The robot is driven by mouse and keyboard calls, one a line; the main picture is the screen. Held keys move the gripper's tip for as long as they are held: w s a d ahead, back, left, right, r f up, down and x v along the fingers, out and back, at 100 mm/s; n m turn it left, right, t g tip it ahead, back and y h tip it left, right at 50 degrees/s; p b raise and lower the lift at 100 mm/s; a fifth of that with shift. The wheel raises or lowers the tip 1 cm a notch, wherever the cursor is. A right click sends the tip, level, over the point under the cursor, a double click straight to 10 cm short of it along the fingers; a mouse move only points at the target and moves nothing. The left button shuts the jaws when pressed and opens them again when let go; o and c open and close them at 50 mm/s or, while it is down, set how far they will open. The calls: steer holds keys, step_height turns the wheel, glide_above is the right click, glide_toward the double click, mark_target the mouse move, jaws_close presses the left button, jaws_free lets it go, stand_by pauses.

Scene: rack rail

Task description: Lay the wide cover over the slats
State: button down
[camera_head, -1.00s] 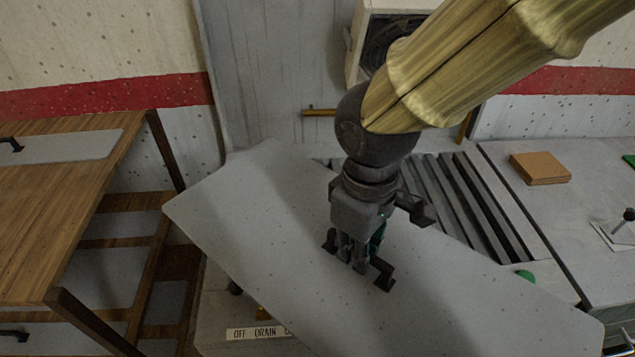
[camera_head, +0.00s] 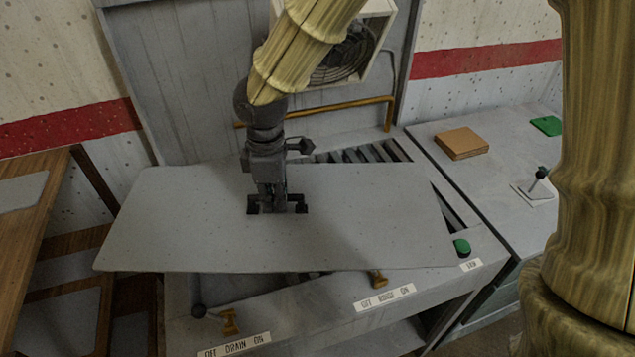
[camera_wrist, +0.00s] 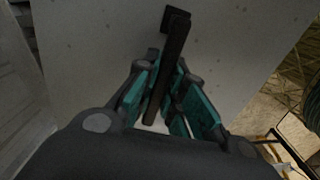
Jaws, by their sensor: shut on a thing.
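The wide cover (camera_head: 350,230) is a grey speckled panel with a dark handle in its middle. My gripper (camera_head: 275,203) is shut on that handle, with its fingers pointing down. In the wrist view the dark handle (camera_wrist: 168,70) runs between the teal-lined fingers (camera_wrist: 165,100). The panel lies across the front of the slatted bay and overhangs to the left. The grey slats (camera_head: 375,153) show behind its far edge and at its right; the rest are hidden beneath it. Whether the panel touches the bay's rim, I cannot tell.
Below the panel's front edge are brass levers (camera_head: 378,279) and labels. A green button (camera_head: 461,247) is by its right corner. The right counter (camera_head: 490,190) holds a brown block (camera_head: 461,143) and a small lever (camera_head: 541,174). A wooden rack (camera_head: 60,240) stands left. A fan box (camera_head: 350,45) hangs behind.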

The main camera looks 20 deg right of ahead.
mark_target(317, 166)
steer(key=shift+n, duration=0.7)
steer(key=w+d+f, duration=0.1)
steer(key=w, duration=0.1)
steer(key=w+d+f+p, duration=0.1)
steer(key=w+d, duration=0.1)
steer(key=w+d+f, duration=0.1)
steer(key=w+f, duration=0.1)
steer(key=shift+d+p, duration=0.3)
steer(key=shift+d, duration=0.05)
steer(key=w+d+f+n+b, duration=0.2)
steer(key=w+d+f, duration=0.2)
steer(key=d+f, duration=0.3)
steer(key=shift+w+d+f, duration=0.3)
steer(key=shift+w+f, duration=0.05)
steer(key=shift+f, duration=1.85)
steer(key=shift+f, duration=0.35)
steer(key=c, duration=1.4)
jaws_free()
steer(key=shift+c, duration=0.2)
step_height(317, 166, up, 12)
